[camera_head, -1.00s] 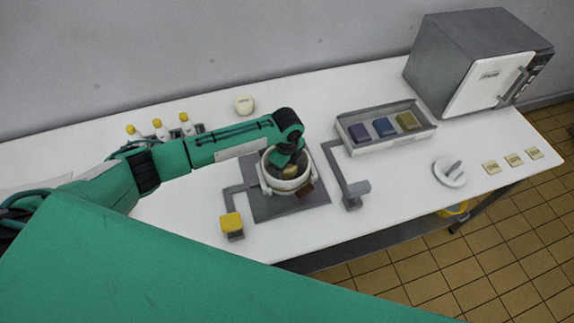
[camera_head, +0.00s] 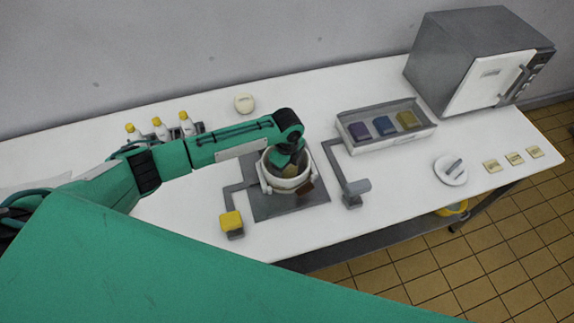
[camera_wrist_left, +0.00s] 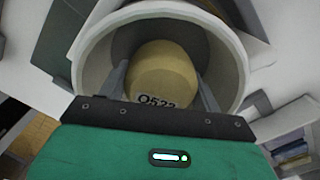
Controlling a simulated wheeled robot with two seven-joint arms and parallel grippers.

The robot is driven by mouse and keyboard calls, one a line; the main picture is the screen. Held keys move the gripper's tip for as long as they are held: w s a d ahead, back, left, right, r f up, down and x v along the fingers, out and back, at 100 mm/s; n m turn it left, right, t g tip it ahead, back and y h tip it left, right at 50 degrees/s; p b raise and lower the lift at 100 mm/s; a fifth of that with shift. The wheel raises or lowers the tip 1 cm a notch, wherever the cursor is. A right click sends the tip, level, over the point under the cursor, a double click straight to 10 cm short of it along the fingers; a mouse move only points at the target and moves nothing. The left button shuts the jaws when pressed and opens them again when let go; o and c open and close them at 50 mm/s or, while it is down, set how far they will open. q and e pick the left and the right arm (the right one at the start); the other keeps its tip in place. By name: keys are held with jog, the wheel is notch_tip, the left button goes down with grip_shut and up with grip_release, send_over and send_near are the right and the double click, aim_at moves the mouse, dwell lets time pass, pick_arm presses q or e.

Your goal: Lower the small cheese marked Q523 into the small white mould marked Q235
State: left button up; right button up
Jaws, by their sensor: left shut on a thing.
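The small cheese marked Q523 (camera_wrist_left: 160,82) is pale yellow and round, with its dark mark partly hidden by my gripper in the left wrist view. My left gripper (camera_wrist_left: 163,88) is shut on it, one grey finger on each side. The white mould (camera_head: 284,187) stands on a dark grey plate on the table. In the left wrist view its thick rim (camera_wrist_left: 91,62) surrounds the cheese, which is inside the opening. My left gripper (camera_head: 288,167) points down into the mould in the head view. No mark is readable on the mould. My right gripper is not in view.
A yellow-topped block (camera_head: 231,220) stands front left of the plate, a grey bracket (camera_head: 354,192) to its right. Behind are a tray (camera_head: 395,139) of coloured blocks, a white round piece (camera_head: 244,103) and yellow-capped bottles (camera_head: 160,129). A grey oven (camera_head: 470,60) stands at the back right.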

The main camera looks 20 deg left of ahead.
pick_arm(q)
jog(key=shift+f, duration=0.4)
dwell(0.4)
jog(key=o, duration=1.2)
jog(key=shift+o, duration=0.2)
notch_tip(320, 180, up, 14)
jog(key=b, duration=0.3)
jog(key=shift+s+f, duration=0.1)
jog(key=shift+f, duration=0.1)
